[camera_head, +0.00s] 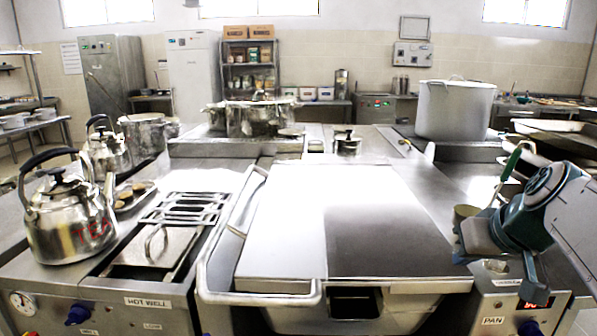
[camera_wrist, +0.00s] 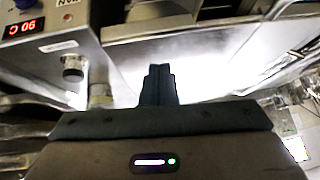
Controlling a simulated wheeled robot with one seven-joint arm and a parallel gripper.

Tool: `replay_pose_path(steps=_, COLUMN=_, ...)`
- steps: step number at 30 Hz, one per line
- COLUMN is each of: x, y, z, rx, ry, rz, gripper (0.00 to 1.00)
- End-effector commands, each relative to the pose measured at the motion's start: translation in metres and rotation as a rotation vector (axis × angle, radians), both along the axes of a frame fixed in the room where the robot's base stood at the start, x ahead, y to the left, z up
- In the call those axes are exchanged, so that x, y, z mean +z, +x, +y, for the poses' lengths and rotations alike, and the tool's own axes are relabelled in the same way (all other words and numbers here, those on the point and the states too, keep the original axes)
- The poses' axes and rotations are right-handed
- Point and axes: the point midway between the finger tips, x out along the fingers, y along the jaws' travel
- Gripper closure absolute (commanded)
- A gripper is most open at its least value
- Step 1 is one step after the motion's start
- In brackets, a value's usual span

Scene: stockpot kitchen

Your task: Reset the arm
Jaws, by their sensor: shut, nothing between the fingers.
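My arm reaches in from the right edge of the head view. My gripper (camera_head: 459,254) is over the right front corner of the pan cooker, near its control panel. In the wrist view its two dark fingers (camera_wrist: 158,72) are pressed together with nothing between them. The wide pan cooker (camera_head: 375,185) has a flat steel lid or surface and a bar handle (camera_head: 262,298) along its left and front. In the wrist view the fingers show in front of its bright steel side. I cannot tell whether they touch it.
A kettle marked TEA (camera_head: 70,225) stands at the left by the hot well lid (camera_head: 155,250). A large stockpot (camera_head: 455,110) stands at the back right. A control panel with a red display (camera_wrist: 24,27) and knobs is close to my gripper. The pan cooker's top is clear.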

Motion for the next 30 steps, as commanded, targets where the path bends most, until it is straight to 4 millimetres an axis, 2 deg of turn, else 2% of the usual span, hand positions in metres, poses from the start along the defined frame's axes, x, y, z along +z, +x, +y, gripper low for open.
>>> replay_pose_path(steps=1, x=0.013, y=-0.003, z=0.02, rx=0.015, ry=0.011, rz=0.038, gripper=1.0)
replay_pose_path(steps=6, x=0.009, y=-0.021, z=0.076, rx=0.036, ry=0.021, rz=0.164, gripper=1.0)
replay_pose_path(steps=13, x=0.005, y=-0.061, z=0.132, rx=0.052, ry=-0.027, rz=0.311, gripper=1.0)
replay_pose_path(steps=17, x=0.002, y=-0.082, z=0.149, rx=0.052, ry=-0.064, rz=0.363, gripper=1.0)
replay_pose_path(steps=21, x=-0.002, y=-0.095, z=0.156, rx=0.05, ry=-0.09, rz=0.387, gripper=1.0)
replay_pose_path(steps=30, x=-0.007, y=-0.098, z=0.157, rx=0.047, ry=-0.097, rz=0.395, gripper=1.0)
